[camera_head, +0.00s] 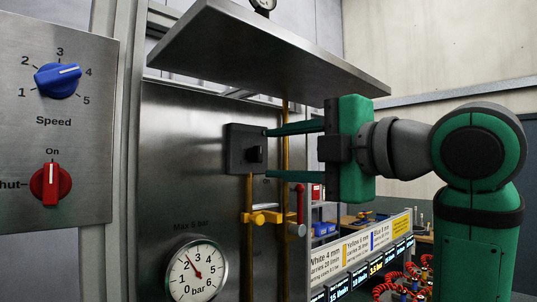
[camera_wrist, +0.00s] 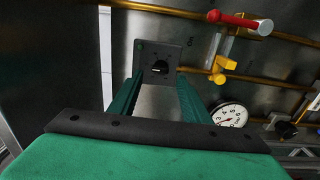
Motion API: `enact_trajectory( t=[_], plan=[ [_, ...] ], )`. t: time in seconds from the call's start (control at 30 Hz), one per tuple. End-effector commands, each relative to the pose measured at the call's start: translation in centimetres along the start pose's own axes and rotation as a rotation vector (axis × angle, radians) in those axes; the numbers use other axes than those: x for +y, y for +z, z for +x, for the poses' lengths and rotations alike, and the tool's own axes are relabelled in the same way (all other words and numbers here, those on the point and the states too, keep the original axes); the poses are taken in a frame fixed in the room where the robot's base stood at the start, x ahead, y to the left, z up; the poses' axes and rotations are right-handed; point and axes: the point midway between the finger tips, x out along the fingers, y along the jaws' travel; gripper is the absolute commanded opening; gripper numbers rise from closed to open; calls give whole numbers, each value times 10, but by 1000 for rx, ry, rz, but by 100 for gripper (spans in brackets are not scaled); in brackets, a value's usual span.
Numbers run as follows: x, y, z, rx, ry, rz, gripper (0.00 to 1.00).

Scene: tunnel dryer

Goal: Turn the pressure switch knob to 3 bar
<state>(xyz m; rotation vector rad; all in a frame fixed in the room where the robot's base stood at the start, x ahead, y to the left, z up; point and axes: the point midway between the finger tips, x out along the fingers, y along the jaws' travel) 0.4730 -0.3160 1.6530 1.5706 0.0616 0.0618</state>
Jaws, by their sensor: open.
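The pressure switch (camera_head: 235,138) is a dark square box on the metal panel, with a black knob (camera_head: 255,154) at its middle. In the wrist view the knob (camera_wrist: 160,67) shows a pale mark on its lower left part; no scale can be read around it. My gripper (camera_head: 267,153) is open, one finger above and one below the knob's height, with the tips close to the box face. In the wrist view the fingers (camera_wrist: 160,82) stand either side of the knob, and nothing is held. I cannot tell whether the tips touch the box.
A round gauge (camera_head: 197,270) marked in bar has its needle between 2 and 3, under a "Max 5 bar" label. Brass pipes with a red-handled valve (camera_head: 299,205) run beside the switch. A metal shelf (camera_head: 265,55) overhangs my gripper. A blue Speed knob (camera_head: 57,80) is left.

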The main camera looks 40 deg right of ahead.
Motion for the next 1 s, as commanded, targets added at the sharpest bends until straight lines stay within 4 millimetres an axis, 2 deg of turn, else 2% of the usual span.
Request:
enact_trajectory(
  t=[0.03, 0.2, 0.4, 1.0],
  plan=[
    [0, 0, -11, -2, 0, -2, 43],
    [0, 0, -41, -2, 0, -2, 43],
    [0, 0, -62, -1, -1, -1, 43],
    [-1, 0, -67, 0, -2, -1, 43]
  ],
)
